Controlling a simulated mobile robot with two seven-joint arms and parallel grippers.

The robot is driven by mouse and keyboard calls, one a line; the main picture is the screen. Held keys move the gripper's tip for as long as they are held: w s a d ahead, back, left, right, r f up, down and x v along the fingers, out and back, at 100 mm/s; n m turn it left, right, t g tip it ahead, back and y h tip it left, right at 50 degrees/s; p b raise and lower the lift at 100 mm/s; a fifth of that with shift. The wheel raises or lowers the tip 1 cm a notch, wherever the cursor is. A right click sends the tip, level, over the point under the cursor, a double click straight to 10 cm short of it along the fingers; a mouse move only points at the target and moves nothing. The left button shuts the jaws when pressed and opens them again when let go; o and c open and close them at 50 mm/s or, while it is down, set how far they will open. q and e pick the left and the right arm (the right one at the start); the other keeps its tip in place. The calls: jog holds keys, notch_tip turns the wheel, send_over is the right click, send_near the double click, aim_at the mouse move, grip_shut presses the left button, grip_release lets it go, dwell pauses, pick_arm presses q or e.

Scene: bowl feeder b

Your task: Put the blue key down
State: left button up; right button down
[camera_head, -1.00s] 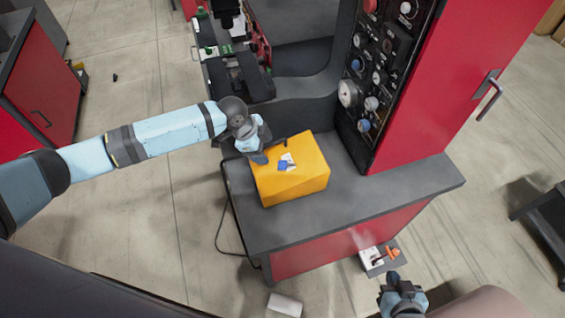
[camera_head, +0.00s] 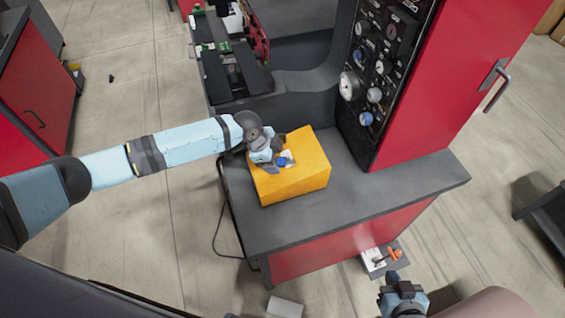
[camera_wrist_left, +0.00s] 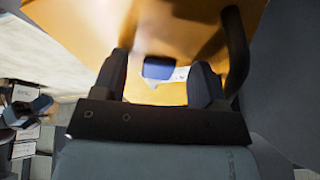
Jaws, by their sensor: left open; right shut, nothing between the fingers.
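The blue key (camera_head: 282,161) shows as a small blue patch on top of the yellow box (camera_head: 300,180), beside a small white patch. In the left wrist view the blue key (camera_wrist_left: 158,68) sits between the fingertips, with gaps on both sides. My left gripper (camera_head: 275,152) is open, low over the box top, and partly covers the key in the head view. The left wrist view shows its spread fingers (camera_wrist_left: 158,82). My right gripper (camera_head: 393,278) is shut and empty at the lower right, away from the box.
The box stands on a grey-topped bench (camera_head: 400,193) with a red front. A red cabinet with a dark gauge panel (camera_head: 372,80) rises at the bench's back right. Machinery (camera_head: 235,70) stands behind. The bench top right of the box is clear.

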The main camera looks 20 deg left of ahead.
pick_arm(q)
jog(key=c, duration=1)
